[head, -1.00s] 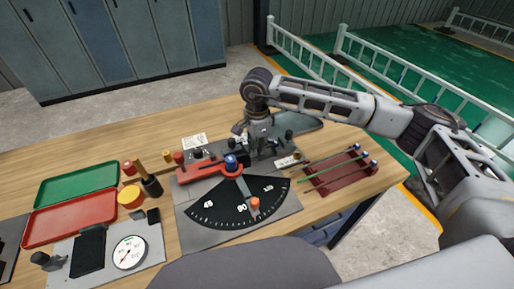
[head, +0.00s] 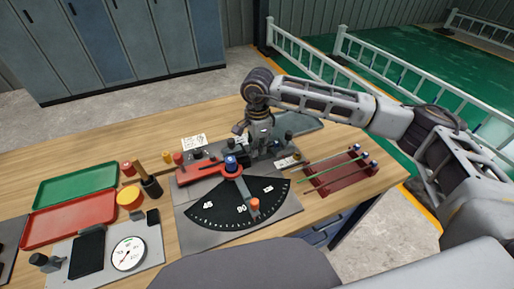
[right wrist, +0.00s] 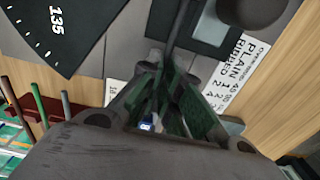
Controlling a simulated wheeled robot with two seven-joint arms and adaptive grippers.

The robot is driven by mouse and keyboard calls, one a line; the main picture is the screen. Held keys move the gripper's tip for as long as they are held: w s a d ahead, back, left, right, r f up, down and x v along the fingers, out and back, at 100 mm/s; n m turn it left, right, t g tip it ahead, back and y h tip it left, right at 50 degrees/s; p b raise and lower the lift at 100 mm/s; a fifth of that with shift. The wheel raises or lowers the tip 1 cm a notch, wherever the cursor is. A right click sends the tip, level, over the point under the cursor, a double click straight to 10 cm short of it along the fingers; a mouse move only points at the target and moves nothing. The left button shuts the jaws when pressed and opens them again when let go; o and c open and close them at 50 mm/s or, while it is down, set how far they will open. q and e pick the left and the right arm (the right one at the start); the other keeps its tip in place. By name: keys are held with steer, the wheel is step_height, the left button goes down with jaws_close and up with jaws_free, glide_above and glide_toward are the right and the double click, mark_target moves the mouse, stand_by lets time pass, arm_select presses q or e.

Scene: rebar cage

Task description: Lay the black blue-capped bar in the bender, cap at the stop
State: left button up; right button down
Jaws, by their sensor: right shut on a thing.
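My right gripper (head: 262,148) is over the back of the bender, pointing down. In the right wrist view its fingers (right wrist: 170,98) are shut on the dark bar (right wrist: 181,28). A small blue spot, seemingly the cap (right wrist: 146,127), shows between the fingers. The bender has a red arm (head: 205,173), a blue-topped pivot (head: 231,163) and a black angle dial (head: 222,207) on a grey plate. The gripper hides much of the bar and the stop, so I cannot tell whether the bar touches the bender. My left gripper is out of view.
A dark red rack (head: 345,176) at the right holds a green bar (head: 330,168) and darker bars with blue caps. A printed card (right wrist: 240,72) lies beside the bender. Red (head: 70,220) and green (head: 78,184) trays and a round gauge (head: 128,253) are at the left.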

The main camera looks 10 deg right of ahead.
steer(key=shift+w+d, duration=0.1)
steer(key=shift+d, duration=0.25)
stand_by(0.4)
steer(key=c, duration=1.5)
jaws_free()
steer(key=shift+c, duration=0.2)
steer(key=shift+r, duration=0.1)
step_height(320, 180, up, 12)
steer(key=shift+r, duration=0.1)
steer(key=shift+r+p, duration=1.3)
steer(key=shift+r, duration=1.55)
